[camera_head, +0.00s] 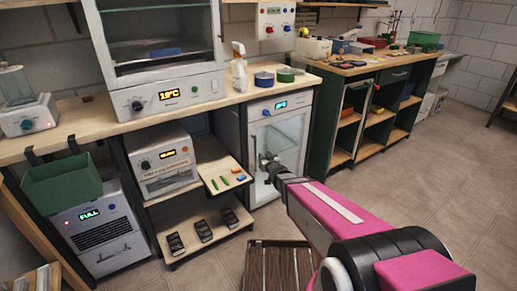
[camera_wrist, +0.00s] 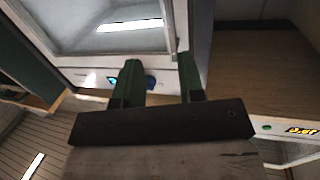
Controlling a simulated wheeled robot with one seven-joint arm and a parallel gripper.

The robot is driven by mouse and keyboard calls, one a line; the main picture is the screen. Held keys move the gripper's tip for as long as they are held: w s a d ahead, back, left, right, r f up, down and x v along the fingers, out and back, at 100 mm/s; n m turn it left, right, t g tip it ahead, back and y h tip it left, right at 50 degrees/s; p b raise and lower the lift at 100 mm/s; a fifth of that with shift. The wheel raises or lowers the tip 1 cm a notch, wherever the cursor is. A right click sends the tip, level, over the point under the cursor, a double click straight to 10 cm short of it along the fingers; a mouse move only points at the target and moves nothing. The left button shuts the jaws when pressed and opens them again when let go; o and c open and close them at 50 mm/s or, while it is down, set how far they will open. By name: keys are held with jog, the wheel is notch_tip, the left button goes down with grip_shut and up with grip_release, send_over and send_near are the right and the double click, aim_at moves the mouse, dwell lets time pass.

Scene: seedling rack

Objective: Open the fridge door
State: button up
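The fridge (camera_head: 280,106) is the white unit under the counter, with a glass door (camera_head: 290,140), a blue-lit display and a knob on top. Its door looks shut. My gripper (camera_head: 267,163) is in front of the door's left side. In the wrist view, the glass door (camera_wrist: 115,25) fills the top, and the picture appears turned over. My gripper (camera_wrist: 158,72) shows two green fingers spread apart there. A pale upright bar (camera_wrist: 169,28), perhaps the handle, shows beyond the gap between them. I cannot tell whether the fingers touch it.
A shelf with small coloured items (camera_head: 228,181) juts out left of the fridge. A dark cabinet (camera_head: 365,118) stands to the right. A slatted wooden thing (camera_head: 280,268) lies on the floor in front. Floor is clear at the right.

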jog(key=w+a+y, duration=0.1)
jog(key=w+a, duration=0.4)
jog(key=w, duration=0.4)
jog(key=shift+w+r, duration=0.2)
jog(key=shift+w, duration=0.15)
jog(key=shift+a, duration=0.1)
grip_shut()
